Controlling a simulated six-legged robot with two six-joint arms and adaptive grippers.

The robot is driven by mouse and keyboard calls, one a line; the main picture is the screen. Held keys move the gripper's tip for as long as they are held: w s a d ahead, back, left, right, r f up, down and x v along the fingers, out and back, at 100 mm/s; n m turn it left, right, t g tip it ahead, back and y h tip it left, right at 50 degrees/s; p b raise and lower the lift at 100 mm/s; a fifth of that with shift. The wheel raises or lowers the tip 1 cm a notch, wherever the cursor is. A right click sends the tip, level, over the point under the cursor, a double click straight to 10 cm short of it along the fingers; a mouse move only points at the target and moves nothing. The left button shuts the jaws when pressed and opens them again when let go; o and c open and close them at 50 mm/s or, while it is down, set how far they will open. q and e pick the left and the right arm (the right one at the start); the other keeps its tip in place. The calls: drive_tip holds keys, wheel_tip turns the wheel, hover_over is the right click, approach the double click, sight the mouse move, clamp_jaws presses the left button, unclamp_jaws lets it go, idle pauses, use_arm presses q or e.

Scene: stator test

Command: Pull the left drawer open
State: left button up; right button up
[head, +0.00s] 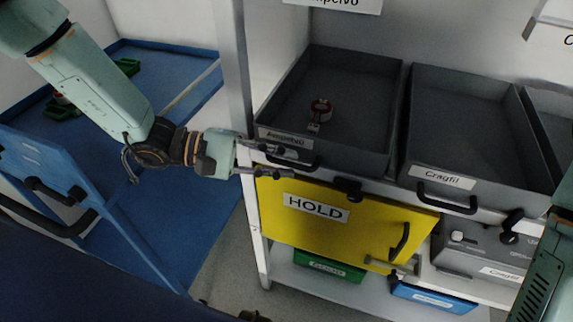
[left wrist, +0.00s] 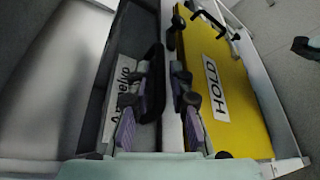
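The left drawer (head: 347,70) is a dark grey open-topped drawer on the shelf unit, with a white label and a black bar handle (head: 290,160) on its front. My left gripper (head: 266,160) is at this front, one finger above the handle's level and one below. In the left wrist view its fingers (left wrist: 158,103) are spread, with the black handle (left wrist: 153,82) between them, nearer the label-side finger. I cannot tell whether that finger touches it. My right arm (head: 543,275) shows at the right edge; its gripper is out of view.
A second grey drawer (head: 465,110) stands close on the right. A yellow HOLD panel (head: 345,225) is just below, with dark latches nearby. A blue workbench (head: 175,75) is at left.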

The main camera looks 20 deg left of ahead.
use_arm(q)
drive_tip(key=shift+w+d+f, duration=0.15)
drive_tip(key=shift+d, duration=0.5)
drive_tip(key=shift+w+a, duration=0.1)
drive_tip(key=shift+c, duration=0.4)
drive_tip(key=shift+c, duration=0.7)
clamp_jaws()
